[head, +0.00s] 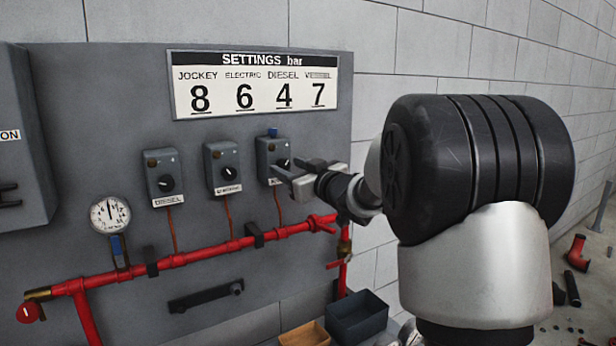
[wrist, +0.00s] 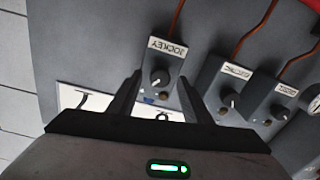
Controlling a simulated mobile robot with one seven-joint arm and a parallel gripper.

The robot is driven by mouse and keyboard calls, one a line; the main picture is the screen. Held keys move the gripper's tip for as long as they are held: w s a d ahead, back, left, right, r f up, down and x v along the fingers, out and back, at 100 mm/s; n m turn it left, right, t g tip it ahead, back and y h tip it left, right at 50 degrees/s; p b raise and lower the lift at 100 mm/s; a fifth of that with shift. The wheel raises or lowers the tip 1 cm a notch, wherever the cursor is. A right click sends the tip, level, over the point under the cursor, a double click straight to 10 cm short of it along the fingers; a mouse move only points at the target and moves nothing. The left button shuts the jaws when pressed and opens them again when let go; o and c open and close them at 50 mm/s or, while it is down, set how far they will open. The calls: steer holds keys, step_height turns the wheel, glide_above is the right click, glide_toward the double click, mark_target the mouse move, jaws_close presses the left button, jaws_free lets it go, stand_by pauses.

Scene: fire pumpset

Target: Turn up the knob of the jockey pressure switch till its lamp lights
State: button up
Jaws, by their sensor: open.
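The jockey pressure switch (head: 267,152) is the right one of three grey boxes on the panel. In the wrist view the switch (wrist: 168,58) appears upside down with its JOCKEY label, and its round black knob (wrist: 160,77) has a pale pointer mark. My gripper (head: 304,172) is at the front of this switch. In the wrist view its open fingers (wrist: 159,80) stand on either side of the knob; I cannot tell whether they touch it. A blue piece sits on top of the box. The lamp is too small to judge, and no glow shows.
The electric switch (head: 223,167) and diesel switch (head: 163,176) are to the left. The settings board (head: 255,84) above reads jockey 8, electric 6, diesel 4, vessel 7. A gauge (head: 110,214) and red pipe (head: 200,257) lie lower. Bins (head: 357,316) stand below.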

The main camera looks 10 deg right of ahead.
steer(key=v, duration=1.6)
steer(key=shift+s, duration=0.3)
steer(key=shift+d+r, duration=0.1)
steer(key=shift+r, duration=0.05)
steer(key=w+a+m+p, duration=0.1)
steer(key=w+a+p, duration=0.1)
steer(key=w, duration=0.3)
steer(key=w+a+m+p, duration=0.1)
steer(key=w+a+p, duration=0.1)
steer(key=w, duration=0.4)
steer(key=w+a+m+p, duration=0.1)
steer(key=w+a+p, duration=0.1)
steer(key=w+p, duration=0.2)
steer(key=shift+w+m, duration=0.3)
steer(key=shift+w, duration=0.55)
steer(key=shift+c, duration=0.3)
